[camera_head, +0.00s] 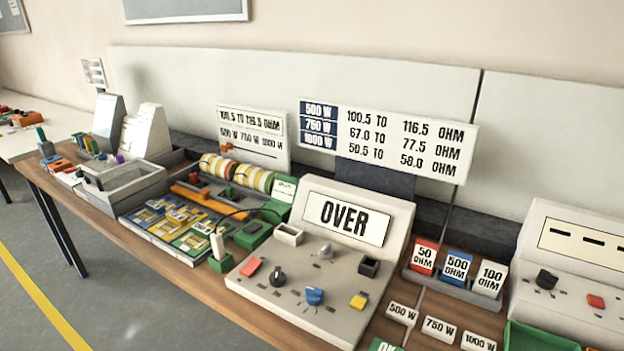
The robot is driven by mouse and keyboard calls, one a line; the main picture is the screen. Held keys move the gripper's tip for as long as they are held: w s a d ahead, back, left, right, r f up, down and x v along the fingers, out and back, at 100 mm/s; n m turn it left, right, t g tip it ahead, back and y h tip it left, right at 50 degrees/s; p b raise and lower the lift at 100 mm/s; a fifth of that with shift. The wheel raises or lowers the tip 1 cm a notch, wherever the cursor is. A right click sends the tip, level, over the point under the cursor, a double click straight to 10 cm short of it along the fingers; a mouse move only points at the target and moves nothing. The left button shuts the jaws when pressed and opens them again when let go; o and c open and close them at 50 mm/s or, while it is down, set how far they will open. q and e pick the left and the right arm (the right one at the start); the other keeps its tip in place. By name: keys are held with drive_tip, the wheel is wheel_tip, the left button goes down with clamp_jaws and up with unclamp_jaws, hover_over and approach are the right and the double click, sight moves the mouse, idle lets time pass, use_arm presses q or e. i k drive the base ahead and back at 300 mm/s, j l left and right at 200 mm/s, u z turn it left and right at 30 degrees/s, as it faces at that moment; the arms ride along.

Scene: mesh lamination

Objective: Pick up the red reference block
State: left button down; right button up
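A red block labelled "50 OHM" (423,257) stands upright in a dark grey holder (455,291) right of the middle of the bench. It is the leftmost of three blocks there. A blue "500 OHM" block (456,266) and a white "100 OHM" block (490,279) stand to its right. The lower part of the red block is hidden in the holder. Neither of my grippers is in view.
A grey console reading "OVER" (345,222) stands just left of the holder. Another console (570,282) stands to its right. White wattage tags (439,329) lie in front. A green bin (540,338) is at the lower right.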

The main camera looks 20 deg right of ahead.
sight(424, 255)
drive_tip(key=z, duration=1.35)
